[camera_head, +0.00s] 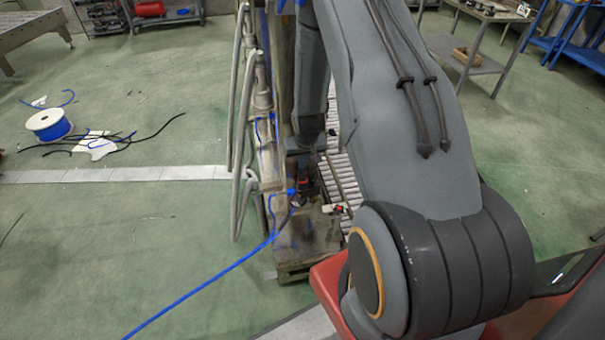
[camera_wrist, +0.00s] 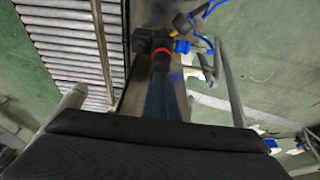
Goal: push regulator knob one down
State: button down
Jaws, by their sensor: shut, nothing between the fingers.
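A dark regulator (camera_wrist: 142,42) with a red ring (camera_wrist: 161,53) and a blue hose fitting (camera_wrist: 182,47) shows near the top middle of the wrist view. In the head view the red ring (camera_head: 305,181) shows low on the stand, below the end of my arm. My gripper (camera_wrist: 162,76) is shut and empty, pointing at the regulator; its tips are at or just above the red ring. I cannot tell whether they touch the knob, whose top is hidden. In the head view my gripper (camera_head: 308,152) is small and dark above the ring.
Grey upright pipes (camera_head: 240,120) stand left of the regulator. A blue hose (camera_head: 215,290) runs to the lower left. A cable spool (camera_head: 49,124) lies on the open floor at left.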

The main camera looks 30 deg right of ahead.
jog(key=shift+f+b, duration=0.4)
jog(key=shift+f, duration=0.25)
jog(key=shift+r, duration=0.1)
jog(key=shift+r+p, duration=2.1)
jog(key=shift+r, duration=0.85)
jog(key=shift+r, duration=0.1)
jog(key=s+a+r+n, duration=0.1)
jog(key=s+a+r, duration=0.35)
jog(key=r, duration=0.45)
jog(key=s+a+r+n, duration=0.1)
jog(key=s+a+r, duration=0.2)
jog(key=a+r, duration=0.4)
jog(key=s+a+r+g, duration=0.1)
jog(key=s+a+r, duration=0.1)
jog(key=s+r, duration=0.3)
jog(key=s+a+r+n+y, duration=0.1)
jog(key=s+a+r, duration=0.2)
jog(key=s, duration=0.7)
notch_tip(320, 180, up, 2)
jog(key=shift+a+r+g+b, duration=0.15)
jog(key=shift+a+g+b, duration=0.15)
jog(key=shift+g+b, duration=0.1)
